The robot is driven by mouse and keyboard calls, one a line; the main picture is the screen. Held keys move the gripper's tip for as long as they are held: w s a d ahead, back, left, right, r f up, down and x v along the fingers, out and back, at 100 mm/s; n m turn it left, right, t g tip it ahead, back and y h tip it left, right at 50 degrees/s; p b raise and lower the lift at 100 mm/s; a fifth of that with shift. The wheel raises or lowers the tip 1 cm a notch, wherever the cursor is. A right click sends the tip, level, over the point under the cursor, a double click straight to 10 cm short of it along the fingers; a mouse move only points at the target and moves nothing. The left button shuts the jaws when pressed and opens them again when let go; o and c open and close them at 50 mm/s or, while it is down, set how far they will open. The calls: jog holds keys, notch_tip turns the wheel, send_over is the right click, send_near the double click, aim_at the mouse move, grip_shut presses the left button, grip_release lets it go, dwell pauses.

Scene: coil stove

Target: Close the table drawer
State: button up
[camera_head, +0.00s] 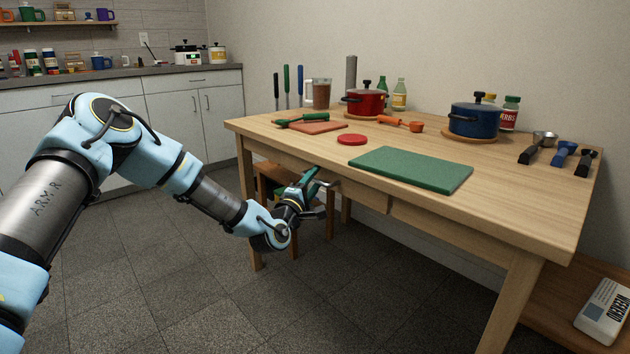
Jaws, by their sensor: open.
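The wooden table (520,215) fills the right half of the head view. The table drawer (365,194) is set in its long front side, below the top. My gripper (322,198) is in front of the left part of this drawer, below the table edge, and its jaws are open with nothing seen between them. It partly covers the drawer front and the handle area. I cannot tell whether the gripper touches the drawer or how far the drawer stands out.
A green board (412,169), a red lid (352,140), a red pot (366,103), a blue pot (473,120) and utensils stand on the tabletop. A wooden stool (272,180) is behind my gripper. The floor in front is clear.

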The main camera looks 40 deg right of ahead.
jog(key=v, duration=1)
jog(key=shift+a+p, duration=0.3)
jog(key=shift+a, duration=0.05)
jog(key=shift+f, duration=0.1)
jog(key=w+a+f+m+g+y, duration=0.1)
jog(key=w+a+f+m+y, duration=0.3)
jog(key=a, duration=0.4)
jog(key=w+a+f+m+g+y, duration=0.1)
jog(key=w+a+m+y, duration=0.2)
jog(key=w+a+y, duration=0.4)
jog(key=s+a+r+y, duration=0.1)
jog(key=a+r+y, duration=0.15)
jog(key=a, duration=1.15)
jog(key=s+a+r+y, duration=0.1)
jog(key=a+y, duration=0.3)
jog(key=a, duration=1.1)
jog(key=s+a+r+n+g+y, duration=0.1)
jog(key=s+a+r+g, duration=0.25)
jog(key=s+a, duration=0.5)
notch_tip(320, 180, up, 27)
jog(key=p, duration=2.6)
jog(key=shift+w+a, duration=0.35)
jog(key=shift+f, duration=0.15)
